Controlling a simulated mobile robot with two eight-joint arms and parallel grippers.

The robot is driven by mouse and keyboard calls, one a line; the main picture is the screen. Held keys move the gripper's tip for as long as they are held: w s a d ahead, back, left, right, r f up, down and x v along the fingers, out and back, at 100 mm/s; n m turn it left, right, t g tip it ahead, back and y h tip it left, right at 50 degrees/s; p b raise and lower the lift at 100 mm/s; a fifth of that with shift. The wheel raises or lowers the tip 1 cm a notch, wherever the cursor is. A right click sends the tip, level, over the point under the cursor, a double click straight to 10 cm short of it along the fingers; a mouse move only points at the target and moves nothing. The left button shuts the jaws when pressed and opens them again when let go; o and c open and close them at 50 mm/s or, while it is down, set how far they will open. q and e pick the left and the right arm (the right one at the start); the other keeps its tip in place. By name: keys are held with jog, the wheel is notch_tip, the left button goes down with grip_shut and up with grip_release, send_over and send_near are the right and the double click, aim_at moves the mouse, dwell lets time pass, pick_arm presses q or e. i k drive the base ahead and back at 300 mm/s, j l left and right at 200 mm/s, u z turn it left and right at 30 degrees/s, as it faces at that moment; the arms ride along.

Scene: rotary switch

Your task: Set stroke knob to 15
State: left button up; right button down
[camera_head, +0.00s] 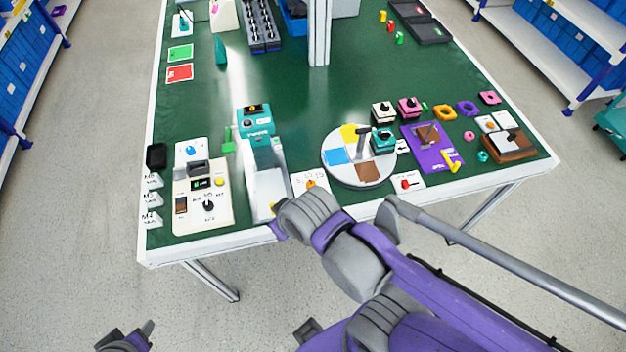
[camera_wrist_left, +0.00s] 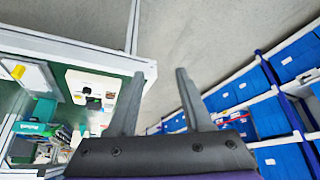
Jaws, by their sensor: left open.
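A white card with small markings along its top and an orange knob (camera_head: 311,184) lies near the table's front edge, partly behind my purple and grey arm. The markings look like numbers, but the knob's setting is too small to read. I cannot read a stroke label on any knob. My left gripper (camera_wrist_left: 160,73) is open and empty in the left wrist view, its fingers over bare floor beside the table. In the head view, a dark part at the bottom left seems to belong to it. I cannot make out my right gripper's fingers.
A cream panel with a black knob (camera_head: 208,205) stands at the table's left front. Left of the card is a teal and white machine (camera_head: 257,125); right are a round turntable (camera_head: 330,172) and a red-knob card (camera_head: 407,183). The mat's middle (camera_head: 300,95) is clear.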

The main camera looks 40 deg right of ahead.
aim_at(309, 183)
jog(key=z, duration=1.45)
